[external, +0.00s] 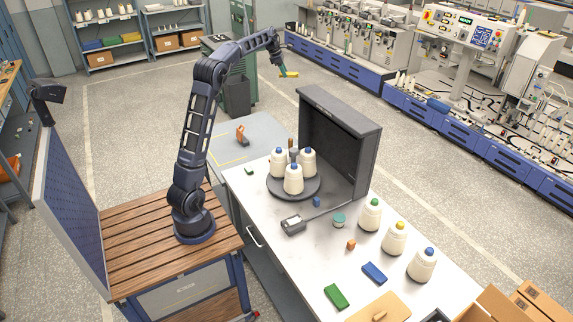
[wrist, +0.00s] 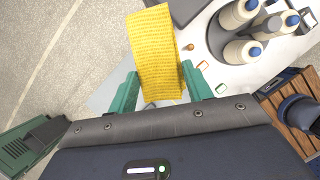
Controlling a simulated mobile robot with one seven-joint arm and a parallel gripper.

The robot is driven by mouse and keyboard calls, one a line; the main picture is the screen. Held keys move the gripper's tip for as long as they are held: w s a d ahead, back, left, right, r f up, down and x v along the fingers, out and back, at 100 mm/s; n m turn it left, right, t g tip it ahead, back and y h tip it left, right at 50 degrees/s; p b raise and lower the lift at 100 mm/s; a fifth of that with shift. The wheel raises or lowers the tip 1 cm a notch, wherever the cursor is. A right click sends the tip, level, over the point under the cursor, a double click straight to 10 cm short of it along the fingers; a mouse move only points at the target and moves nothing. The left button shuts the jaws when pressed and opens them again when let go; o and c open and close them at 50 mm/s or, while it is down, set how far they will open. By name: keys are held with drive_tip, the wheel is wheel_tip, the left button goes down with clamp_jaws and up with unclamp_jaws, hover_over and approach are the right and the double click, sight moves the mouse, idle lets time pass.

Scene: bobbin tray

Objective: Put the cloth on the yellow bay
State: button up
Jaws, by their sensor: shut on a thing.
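The yellow cloth (wrist: 158,40) hangs between the green fingers of my gripper (wrist: 160,70) in the wrist view. It is a long, ribbed strip, and its lower end is partly hidden by my gripper. In the external view the cloth (external: 291,75) is a small yellow patch at my gripper (external: 283,69), held high in the air beyond the back of the dark hood. My gripper is shut on it. Thin yellow lines mark a grey surface (external: 262,128) left of the hood; I cannot tell whether they are the yellow bay.
The black hood (external: 358,128) stands on the white table (external: 318,262). In front of it, a round dark tray (external: 311,193) carries white bobbins. An orange object (external: 241,135) stands on the grey surface. More bobbins and small blocks occupy the table's right part.

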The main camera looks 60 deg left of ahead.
drive_tip(key=s+a+n, duration=0.1)
drive_tip(key=s+a, duration=0.2)
drive_tip(key=a, duration=0.4)
drive_tip(key=s+a+n, duration=0.1)
drive_tip(key=s+a, duration=0.2)
drive_tip(key=a, duration=0.5)
drive_tip(key=n+y, duration=0.2)
drive_tip(key=n, duration=0.2)
hover_over(221, 142)
drive_tip(key=s, duration=0.1)
drive_tip(key=f, duration=5.8)
drive_tip(key=shift+s+d+f, duration=0.25)
drive_tip(key=shift+d, duration=0.05)
drive_tip(key=shift+f, duration=0.1)
drive_tip(key=o, duration=1)
drive_tip(key=shift+c, duration=0.2)
drive_tip(key=v, duration=1.2)
drive_tip(key=shift+s+d, duration=0.2)
drive_tip(key=shift+s, duration=0.05)
